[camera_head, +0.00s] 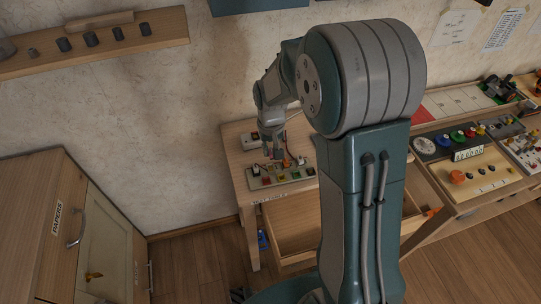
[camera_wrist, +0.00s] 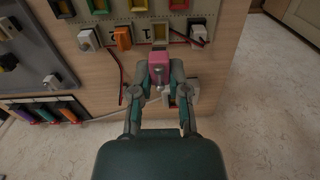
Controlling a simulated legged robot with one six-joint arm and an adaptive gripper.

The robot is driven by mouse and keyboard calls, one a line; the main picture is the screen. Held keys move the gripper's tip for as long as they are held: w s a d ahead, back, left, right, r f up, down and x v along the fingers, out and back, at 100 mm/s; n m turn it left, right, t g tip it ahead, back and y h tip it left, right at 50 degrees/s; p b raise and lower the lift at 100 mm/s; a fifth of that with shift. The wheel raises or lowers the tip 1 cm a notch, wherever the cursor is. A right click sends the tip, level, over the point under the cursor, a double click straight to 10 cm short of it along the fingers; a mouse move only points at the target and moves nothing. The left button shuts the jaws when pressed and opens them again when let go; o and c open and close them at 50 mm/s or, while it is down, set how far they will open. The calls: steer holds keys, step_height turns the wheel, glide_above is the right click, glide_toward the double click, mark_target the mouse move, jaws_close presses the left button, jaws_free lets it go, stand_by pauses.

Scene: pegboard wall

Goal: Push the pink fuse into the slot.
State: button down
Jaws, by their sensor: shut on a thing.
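The pink fuse (camera_wrist: 158,57) is held between the fingertips of my gripper (camera_wrist: 159,73) in the wrist view. My gripper is shut on it. Whether the fuse touches the panel is hard to tell. In the head view my gripper (camera_head: 272,152) hangs low over the fuse panel (camera_head: 293,178); the pink fuse is too small to make out there.
An orange plug (camera_wrist: 123,38) and two white plugs (camera_wrist: 88,41) (camera_wrist: 198,36) flank the slot, with red and black wires nearby. More coloured slots line the panel's far side. An open drawer (camera_head: 290,231) is below the table. A wooden cabinet (camera_head: 50,225) stands left.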

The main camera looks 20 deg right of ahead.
mark_target(271, 168)
steer(key=shift+w+a, duration=0.25)
steer(key=shift+w, duration=0.25)
steer(key=shift+d+f, duration=0.2)
steer(key=shift+d, duration=0.05)
steer(key=shift+s+f, duration=0.1)
steer(key=shift+f, duration=1.85)
steer(key=shift+a+f, duration=0.35)
steer(key=shift+f, duration=0.05)
steer(key=shift+d, duration=0.6)
steer(key=shift+a, duration=0.1)
steer(key=shift+a, duration=0.45)
steer(key=shift+d, duration=0.4)
